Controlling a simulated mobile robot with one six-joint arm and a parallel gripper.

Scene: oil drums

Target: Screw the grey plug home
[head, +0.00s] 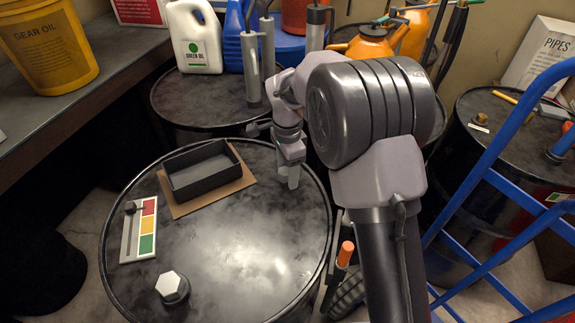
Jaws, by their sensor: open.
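A light grey hexagonal plug (172,286) sits upright near the front left rim of the nearest dark drum (240,235). A darker round base shows under its head; how deep it sits I cannot tell. My gripper (288,178) is over the right back part of the same drum top, well apart from the plug, behind and to its right. It points down and is open; nothing shows between its fingers, which are small and partly blurred in this view.
A black open tray (203,175) on a brown board and a panel with red, yellow and green squares (138,230) occupy the drum's left side. Its front middle is clear. Pumps and jugs (194,35) stand behind. A blue hand truck (490,170) is at right.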

